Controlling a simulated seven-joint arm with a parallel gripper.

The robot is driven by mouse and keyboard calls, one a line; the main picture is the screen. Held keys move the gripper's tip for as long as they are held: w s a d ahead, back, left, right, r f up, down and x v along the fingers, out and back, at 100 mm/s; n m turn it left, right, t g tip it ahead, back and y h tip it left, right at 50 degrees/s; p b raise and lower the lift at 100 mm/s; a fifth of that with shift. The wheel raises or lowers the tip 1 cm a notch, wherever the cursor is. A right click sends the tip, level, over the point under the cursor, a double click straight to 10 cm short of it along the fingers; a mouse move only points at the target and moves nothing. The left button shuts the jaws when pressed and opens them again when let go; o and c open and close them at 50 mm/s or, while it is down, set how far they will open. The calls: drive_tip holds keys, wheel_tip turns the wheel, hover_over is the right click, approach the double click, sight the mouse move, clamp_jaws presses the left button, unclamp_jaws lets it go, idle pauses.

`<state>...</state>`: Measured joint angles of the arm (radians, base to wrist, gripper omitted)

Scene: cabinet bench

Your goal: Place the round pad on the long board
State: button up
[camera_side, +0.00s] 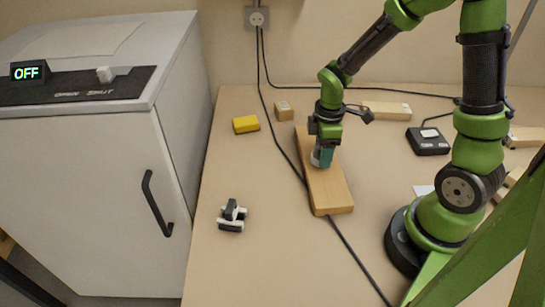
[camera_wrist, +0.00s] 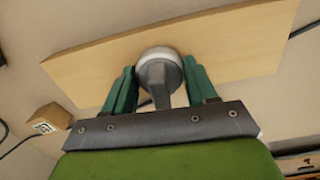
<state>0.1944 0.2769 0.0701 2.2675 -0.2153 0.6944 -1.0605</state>
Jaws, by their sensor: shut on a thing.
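The long board (camera_side: 330,188) is a light wooden plank lying flat on the bench; in the wrist view it runs across the top (camera_wrist: 235,45). My gripper (camera_side: 322,157) points down over the board's middle to far part. In the wrist view its green fingers (camera_wrist: 160,88) are closed on the round pad (camera_wrist: 160,62), a pale grey round piece with a darker stem between the fingers. The pad is over the board, at or very close to its surface; I cannot tell if they touch. In the side view the fingers mostly hide the pad.
A yellow block (camera_side: 246,124) and a small wooden block (camera_side: 284,110) lie left of the board. A black-and-white piece (camera_side: 232,215) lies front left. A black device (camera_side: 428,141) is at right. A cable passes under the board. A white cabinet (camera_side: 95,190) stands left.

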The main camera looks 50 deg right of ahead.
drive_tip(key=o, duration=1)
drive_tip(key=shift+f, duration=0.1)
wheel_tip(320, 180, up, 12)
drive_tip(key=shift+r, duration=0.15)
drive_tip(key=shift+s+a+r+m+t+y, duration=0.35)
drive_tip(key=shift+s+a+r+m+t, duration=1)
drive_tip(key=shift+m, duration=0.8)
drive_tip(key=shift+s+a+r+m+t+y, duration=0.3)
drive_tip(key=shift+s+a+r+m+t, duration=0.75)
drive_tip(key=shift+r+m, duration=0.85)
drive_tip(key=shift+s+a+r+m+t+y, duration=0.35)
drive_tip(key=shift+s+a+r+m+t, duration=0.85)
drive_tip(key=shift+m, duration=1.25)
drive_tip(key=shift+w, duration=0.1)
